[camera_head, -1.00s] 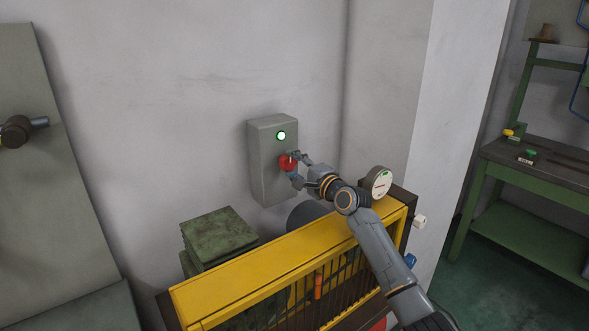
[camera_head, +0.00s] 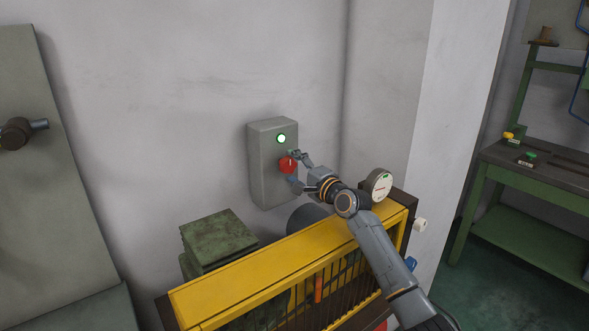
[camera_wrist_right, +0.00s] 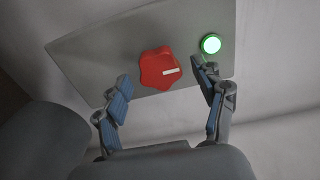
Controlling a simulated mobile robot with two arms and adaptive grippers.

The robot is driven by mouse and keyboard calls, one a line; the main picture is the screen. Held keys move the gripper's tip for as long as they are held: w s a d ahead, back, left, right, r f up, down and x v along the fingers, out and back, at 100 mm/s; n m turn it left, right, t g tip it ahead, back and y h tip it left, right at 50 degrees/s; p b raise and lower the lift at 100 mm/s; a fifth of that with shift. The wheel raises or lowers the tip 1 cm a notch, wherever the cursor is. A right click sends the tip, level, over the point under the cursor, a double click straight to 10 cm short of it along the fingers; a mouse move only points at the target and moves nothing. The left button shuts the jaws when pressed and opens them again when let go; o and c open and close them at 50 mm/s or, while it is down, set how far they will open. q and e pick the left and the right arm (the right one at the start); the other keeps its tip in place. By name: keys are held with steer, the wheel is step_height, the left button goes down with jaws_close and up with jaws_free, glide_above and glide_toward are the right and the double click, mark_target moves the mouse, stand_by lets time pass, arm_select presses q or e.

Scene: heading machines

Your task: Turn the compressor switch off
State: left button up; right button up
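The compressor switch is a red star-shaped knob (camera_head: 288,165) on a grey wall box (camera_head: 263,178). A lit green lamp (camera_head: 281,138) sits above it on the box. In the right wrist view the red knob (camera_wrist_right: 160,69) carries a white pointer mark, which lies across the picture toward the right, and the green lamp (camera_wrist_right: 211,43) glows. My right gripper (camera_head: 297,168) is at the knob. In the wrist view its two fingers (camera_wrist_right: 165,92) stand wide apart, one on each side of the knob, with visible gaps and no grip on it. My left gripper is not in view.
A yellow-framed compressor guard (camera_head: 235,268) stands below the box, under my right arm. A round gauge (camera_head: 379,185) is right of my wrist. Green metal blocks (camera_head: 219,236) lie at the left. A green workbench (camera_head: 535,168) stands at the far right.

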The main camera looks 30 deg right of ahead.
steer(key=shift+s, duration=0.1)
steer(key=s+d, duration=0.1)
steer(key=s, duration=1)
steer(key=shift+s+d, duration=0.35)
steer(key=shift+s, duration=0.05)
